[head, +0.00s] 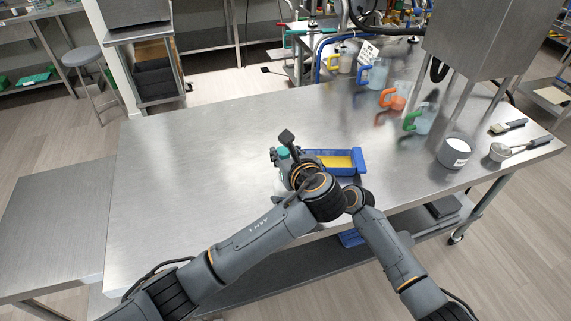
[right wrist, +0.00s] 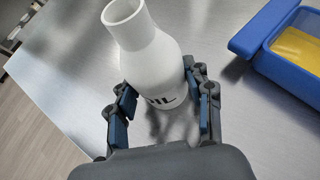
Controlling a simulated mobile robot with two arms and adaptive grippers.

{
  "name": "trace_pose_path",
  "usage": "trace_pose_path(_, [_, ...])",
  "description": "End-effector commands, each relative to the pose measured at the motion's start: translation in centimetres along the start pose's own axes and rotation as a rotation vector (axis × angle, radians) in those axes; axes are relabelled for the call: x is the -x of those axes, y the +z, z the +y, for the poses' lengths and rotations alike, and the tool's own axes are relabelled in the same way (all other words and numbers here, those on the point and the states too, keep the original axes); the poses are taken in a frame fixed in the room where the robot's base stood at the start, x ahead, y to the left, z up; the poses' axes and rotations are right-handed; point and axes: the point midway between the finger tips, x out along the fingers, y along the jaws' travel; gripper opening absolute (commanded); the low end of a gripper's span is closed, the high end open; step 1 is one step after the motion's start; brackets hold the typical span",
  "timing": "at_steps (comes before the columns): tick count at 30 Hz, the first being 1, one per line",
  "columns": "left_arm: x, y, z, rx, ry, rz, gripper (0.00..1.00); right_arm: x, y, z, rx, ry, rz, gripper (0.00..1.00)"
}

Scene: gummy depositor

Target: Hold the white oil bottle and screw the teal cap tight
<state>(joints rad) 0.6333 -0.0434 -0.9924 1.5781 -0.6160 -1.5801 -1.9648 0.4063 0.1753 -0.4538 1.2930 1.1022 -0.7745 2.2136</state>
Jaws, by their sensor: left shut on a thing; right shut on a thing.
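The white oil bottle (right wrist: 150,60) fills the middle of the right wrist view, with dark lettering low on its side. Its neck is bare and open, with no cap on it. My right gripper (right wrist: 160,92) is shut around the lower body, one finger on each side. I cannot tell whether its base touches the table. The teal cap (head: 283,152) shows as a small spot in the head view, at the fingers of my left gripper (head: 284,157), which is shut on it. My left wrist hides most of the bottle and my right gripper in the head view.
A blue tray (head: 359,160) with a yellow inside lies just right of the grippers. The left of the steel table (head: 190,180) is clear.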

Motion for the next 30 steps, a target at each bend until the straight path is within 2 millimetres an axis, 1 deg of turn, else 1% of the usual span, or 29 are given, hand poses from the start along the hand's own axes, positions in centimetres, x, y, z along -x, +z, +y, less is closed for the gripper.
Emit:
trace_pose_path(1, [0.0, 0.1, 0.0, 0.0, 0.001, 0.001, 0.0, 0.0, -0.3, 0.1, -0.001, 0.002, 0.005, 0.0])
trace_pose_path(8, [0.0, 0.1, 0.0, -0.001, 0.001, 0.0, 0.0, 0.0, -0.3, 0.1, -0.001, 0.002, 0.005, 0.0])
trace_pose_path(11, [-0.1, -0.3, 0.1, -0.002, 0.002, 0.001, 0.0, 0.0, -0.3, 0.1, -0.001, 0.002, 0.006, 0.0])
trace_pose_path(24, [-1.7, -4.0, 0.1, -0.002, 0.002, 0.001, 0.0, 0.0, -0.3, 0.1, -0.001, 0.002, 0.006, 0.0])
trace_pose_path(30, [-2.0, -4.9, 0.1, -0.001, 0.001, 0.0, 0.0, 0.0, -0.3, 0.1, -0.001, 0.002, 0.006, 0.0])
